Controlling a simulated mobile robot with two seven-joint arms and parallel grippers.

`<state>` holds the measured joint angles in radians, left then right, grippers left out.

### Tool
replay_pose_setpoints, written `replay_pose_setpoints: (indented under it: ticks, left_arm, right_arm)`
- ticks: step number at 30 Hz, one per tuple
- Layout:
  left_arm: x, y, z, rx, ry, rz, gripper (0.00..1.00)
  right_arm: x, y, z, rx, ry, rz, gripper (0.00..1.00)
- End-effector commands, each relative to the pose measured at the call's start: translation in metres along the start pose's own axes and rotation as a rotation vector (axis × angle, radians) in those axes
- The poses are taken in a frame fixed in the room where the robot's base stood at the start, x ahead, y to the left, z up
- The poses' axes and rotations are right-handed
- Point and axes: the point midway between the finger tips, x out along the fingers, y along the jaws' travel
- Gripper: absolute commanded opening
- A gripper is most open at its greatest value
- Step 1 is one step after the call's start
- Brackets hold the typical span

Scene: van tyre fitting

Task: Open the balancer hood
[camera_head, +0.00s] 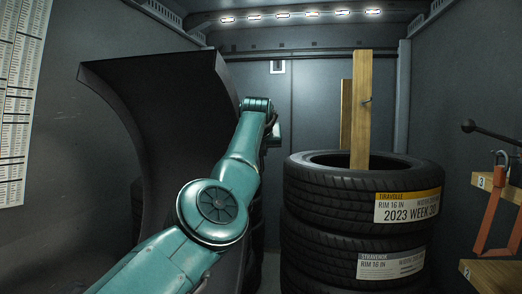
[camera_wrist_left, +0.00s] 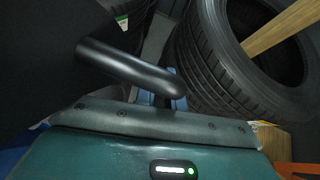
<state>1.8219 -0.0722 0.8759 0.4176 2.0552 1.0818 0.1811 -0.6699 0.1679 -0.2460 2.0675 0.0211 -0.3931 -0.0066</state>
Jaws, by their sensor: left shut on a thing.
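The balancer hood (camera_head: 150,100) is a large dark curved shell standing on the left in the head view, tilted up with its top edge high. My left arm reaches across in front of it. My left gripper (camera_head: 273,133) is at the hood's right side, mostly hidden behind my wrist. In the left wrist view a black round bar, the hood handle (camera_wrist_left: 125,67), sticks out from the dark hood. My left gripper (camera_wrist_left: 163,103) is shut on the handle near its end; its fingertips are partly covered by the bar. My right gripper is in neither view.
A stack of labelled tyres (camera_head: 335,192) stands close right of my left arm, with a wooden plank (camera_head: 361,110) upright in it. Numbered wooden shelves (camera_head: 492,275) and an orange frame (camera_head: 490,225) are at far right. A printed chart (camera_head: 17,90) hangs on the left wall.

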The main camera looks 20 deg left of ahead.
Motion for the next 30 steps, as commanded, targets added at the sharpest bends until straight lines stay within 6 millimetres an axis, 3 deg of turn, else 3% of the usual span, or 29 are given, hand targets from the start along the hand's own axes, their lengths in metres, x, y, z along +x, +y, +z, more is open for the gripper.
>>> replay_pose_setpoints:
  ticks: [5,6,13,23,26,30]
  left_arm:
    - [0.002,-0.001,-0.005,0.002,0.015,0.000,0.00]
    - [0.003,-0.001,-0.005,0.002,0.015,0.000,0.14]
    - [0.002,-0.001,-0.003,0.001,0.009,0.000,0.32]
    - [-0.004,0.000,-0.003,-0.002,0.002,0.000,0.32]
    - [-0.014,-0.001,-0.005,-0.001,0.000,0.000,0.32]
    - [-0.043,-0.001,-0.006,-0.004,-0.001,-0.002,0.32]
  right_arm:
    - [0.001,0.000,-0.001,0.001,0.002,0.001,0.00]
    - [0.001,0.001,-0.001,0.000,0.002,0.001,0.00]
    - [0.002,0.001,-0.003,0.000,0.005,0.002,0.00]
    - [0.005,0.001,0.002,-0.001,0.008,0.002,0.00]
    - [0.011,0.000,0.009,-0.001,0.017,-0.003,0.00]
    - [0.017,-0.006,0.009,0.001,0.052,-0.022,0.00]
